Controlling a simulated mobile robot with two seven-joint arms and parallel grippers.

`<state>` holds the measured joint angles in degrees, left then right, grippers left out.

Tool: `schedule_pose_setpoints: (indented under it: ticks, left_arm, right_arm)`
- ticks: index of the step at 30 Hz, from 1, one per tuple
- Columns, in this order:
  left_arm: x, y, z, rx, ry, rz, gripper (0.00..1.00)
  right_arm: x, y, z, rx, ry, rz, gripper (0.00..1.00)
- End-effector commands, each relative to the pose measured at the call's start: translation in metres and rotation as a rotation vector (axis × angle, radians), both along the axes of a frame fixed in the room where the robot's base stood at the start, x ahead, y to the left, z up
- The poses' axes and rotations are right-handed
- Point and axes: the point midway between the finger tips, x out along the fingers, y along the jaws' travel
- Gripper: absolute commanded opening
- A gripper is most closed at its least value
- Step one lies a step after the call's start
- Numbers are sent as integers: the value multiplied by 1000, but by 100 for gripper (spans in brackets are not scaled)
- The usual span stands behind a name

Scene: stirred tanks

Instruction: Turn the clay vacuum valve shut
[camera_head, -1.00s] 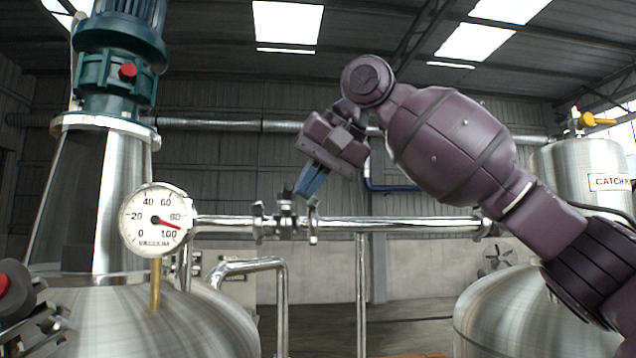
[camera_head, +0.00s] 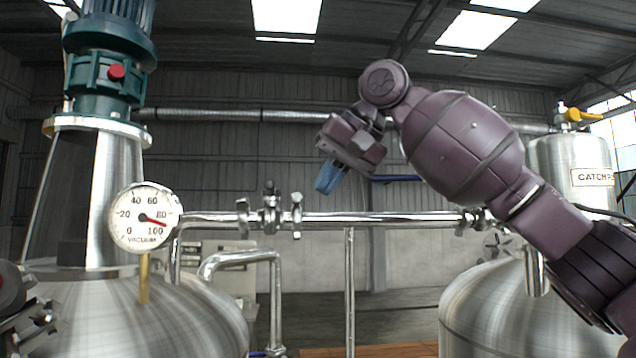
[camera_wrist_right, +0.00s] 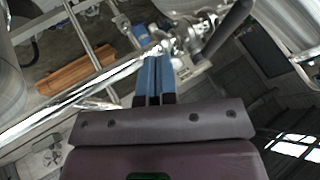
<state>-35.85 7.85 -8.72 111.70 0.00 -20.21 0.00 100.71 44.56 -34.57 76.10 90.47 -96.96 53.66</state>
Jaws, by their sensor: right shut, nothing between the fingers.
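A steel valve body with clamps (camera_head: 270,207) sits on the horizontal vacuum pipe, right of the gauge. No clay-coloured handle stands out in the head view. In the right wrist view the pipe fitting (camera_wrist_right: 178,40) lies beyond my fingertips, with a dark lever-like bar (camera_wrist_right: 228,28) running up and right from it. My right gripper (camera_head: 325,187) is above the pipe, right of the valve and apart from it. Its blue fingers (camera_wrist_right: 155,62) are shut together with nothing between them.
A vacuum gauge (camera_head: 145,216), its red needle near the high end, stands left of the valve. The stirred tank (camera_head: 150,320) with its green motor is at left. A catch pot (camera_head: 570,160) with a yellow handle (camera_head: 582,115) is at right.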

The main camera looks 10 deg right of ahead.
Motion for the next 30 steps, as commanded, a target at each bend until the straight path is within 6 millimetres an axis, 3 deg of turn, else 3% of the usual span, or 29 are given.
schedule_pose_setpoints:
  ticks: [6, 12, 30]
  left_arm:
    - [5, 0, -1, 2, -14, -1, 27]
    - [11, 1, 4, 6, -30, -6, 27]
    - [11, 0, 2, 4, -27, -6, 27]
  right_arm:
    - [-19, -22, 35, 3, -4, -1, 0]
    - [-31, -37, 57, 1, -3, 0, 0]
    - [-36, -43, 67, 1, -3, 0, 0]
